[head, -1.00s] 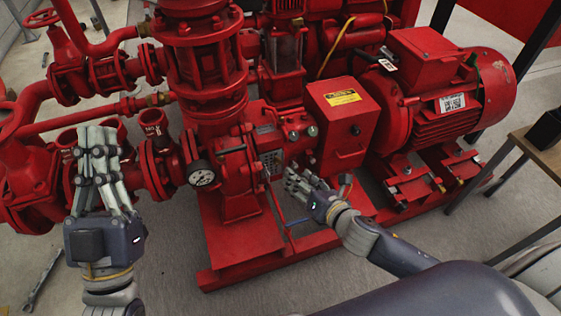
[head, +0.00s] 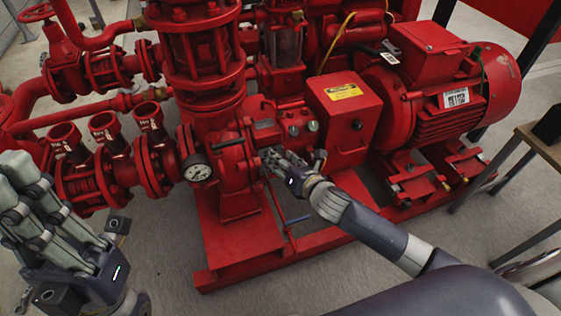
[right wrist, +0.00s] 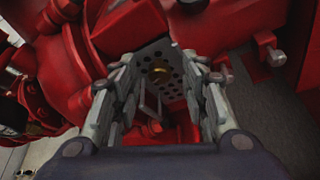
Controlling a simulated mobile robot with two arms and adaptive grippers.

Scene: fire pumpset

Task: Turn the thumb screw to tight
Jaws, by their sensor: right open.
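A small brass round piece (right wrist: 158,72), which looks like the thumb screw, sits on a grey perforated plate (right wrist: 150,50) in the right wrist view. My right gripper (right wrist: 160,85) is open, with its fingers on both sides of the plate and the brass piece between them in the picture. I cannot tell whether they touch. In the head view, my right gripper (head: 268,157) is at the pump's front and hides the brass piece. My left gripper (head: 35,190) is at the lower left, its fingers extended, with nothing seen in it.
The red pump body (head: 235,175) carries a pressure gauge (head: 197,168). A red box with a yellow label (head: 345,105) stands right of my right gripper. A red motor (head: 440,110) and a wooden table (head: 540,150) are farther right. Open pipe stubs (head: 110,130) are at left.

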